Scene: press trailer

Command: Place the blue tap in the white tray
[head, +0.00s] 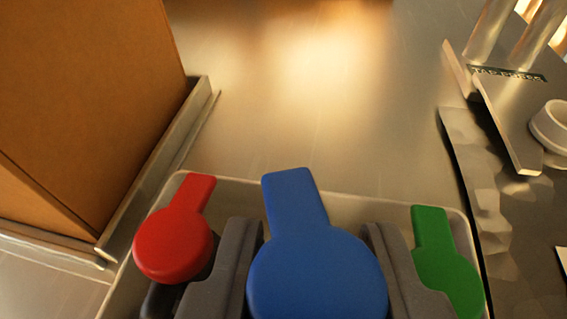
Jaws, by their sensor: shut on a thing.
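The blue tap (312,270) is at the bottom middle of the head view, with its round end toward me and its flat handle pointing away. My gripper (310,232) has one dark finger on each side of it and is shut on it. Below is a pale, grey-white tray (362,207), its far rim showing behind the tap. The blue tap overlaps the tray in the picture; I cannot tell its height above it. My fingers and the tap hide much of the tray.
A red tap (172,244) at left and a green tap (445,265) at right appear within the tray's outline. A brown box (90,100) stands at left beside a metal ledge (160,165). Metal equipment (500,95) and a white cup (552,127) are at right. Bare metal surface (310,110) lies beyond.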

